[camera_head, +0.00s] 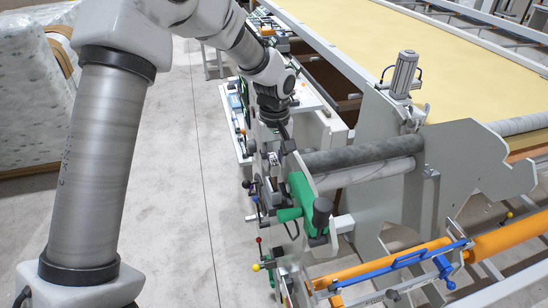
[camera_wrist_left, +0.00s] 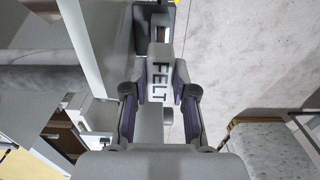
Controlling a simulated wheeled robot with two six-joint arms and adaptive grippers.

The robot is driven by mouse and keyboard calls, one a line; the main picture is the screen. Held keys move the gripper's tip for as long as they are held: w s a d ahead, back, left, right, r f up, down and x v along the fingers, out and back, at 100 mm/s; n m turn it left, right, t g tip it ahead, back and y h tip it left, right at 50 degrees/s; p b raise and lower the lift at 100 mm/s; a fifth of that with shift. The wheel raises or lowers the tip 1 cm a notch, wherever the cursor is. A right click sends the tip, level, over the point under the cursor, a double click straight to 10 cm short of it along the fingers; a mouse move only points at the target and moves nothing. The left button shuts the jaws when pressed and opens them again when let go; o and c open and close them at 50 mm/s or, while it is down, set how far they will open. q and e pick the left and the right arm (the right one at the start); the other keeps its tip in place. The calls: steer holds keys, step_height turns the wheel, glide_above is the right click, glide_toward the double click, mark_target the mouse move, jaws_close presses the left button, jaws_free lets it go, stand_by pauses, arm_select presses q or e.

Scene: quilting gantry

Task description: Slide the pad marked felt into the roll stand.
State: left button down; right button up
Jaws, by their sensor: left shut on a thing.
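My left gripper (camera_wrist_left: 161,88) is shut on a grey pad (camera_wrist_left: 158,62) whose dark letters read FELT, with one finger on each side of it. In the head view my left gripper (camera_head: 286,142) points down beside the roll stand (camera_head: 325,180), small and partly hidden among its parts. The pad cannot be made out there. In the left wrist view a dark grey part with an upright slot (camera_wrist_left: 155,18) lies just beyond the pad's far end. I cannot tell whether the pad touches it. My right gripper is in neither view.
A dark roller (camera_head: 362,155) and a green bracket (camera_head: 298,195) are close by. A motor cylinder (camera_head: 404,74) stands on the frame. A yellow quilting bed (camera_head: 450,60) is behind. Clear concrete floor (camera_head: 185,210) lies left; a wrapped bale (camera_head: 30,90) stands far left.

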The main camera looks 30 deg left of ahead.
arm_select(q)
steer(key=shift+f+b, duration=0.95)
steer(key=shift+f, duration=1)
steer(key=c, duration=0.9)
jaws_free()
steer(key=shift+o, duration=0.2)
step_height(320, 180, up, 12)
steer(key=shift+r, duration=0.1)
